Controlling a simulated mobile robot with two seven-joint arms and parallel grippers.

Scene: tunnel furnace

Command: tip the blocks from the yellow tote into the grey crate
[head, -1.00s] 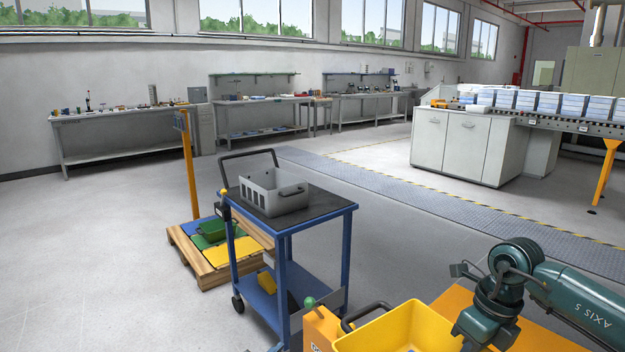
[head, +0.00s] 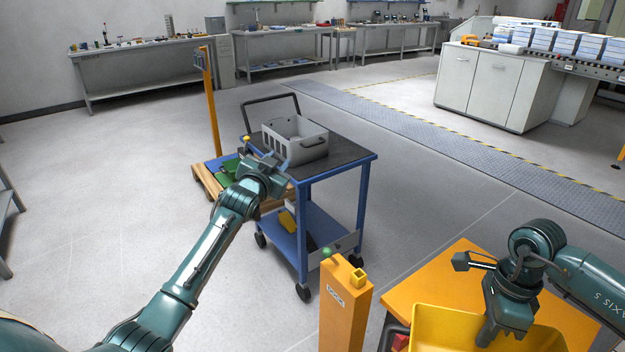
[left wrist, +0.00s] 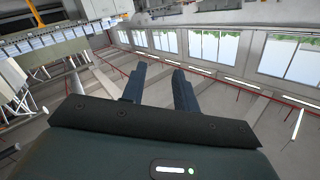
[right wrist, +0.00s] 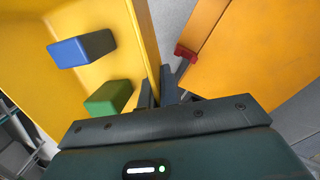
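The yellow tote (head: 430,322) stands at the bottom right of the head view, cut off by the frame. In the right wrist view the tote (right wrist: 95,18) holds a blue block (right wrist: 82,48) and a green block (right wrist: 108,98). My right gripper (head: 488,338) points down at the tote; in its wrist view the close-set fingers (right wrist: 159,88) straddle the tote's wall. The grey crate (head: 298,150) stands upright on the blue cart's dark top; its inside looks empty, though partly hidden. My left gripper (head: 280,160) is open and empty, in front of the crate in the head view. Its fingers (left wrist: 158,85) are spread.
The blue cart (head: 340,172) has a lower shelf holding a yellow item. An orange post (head: 345,305) stands between cart and tote. The orange table (head: 440,285) is beside the tote. A pallet (head: 205,180) lies behind my left arm.

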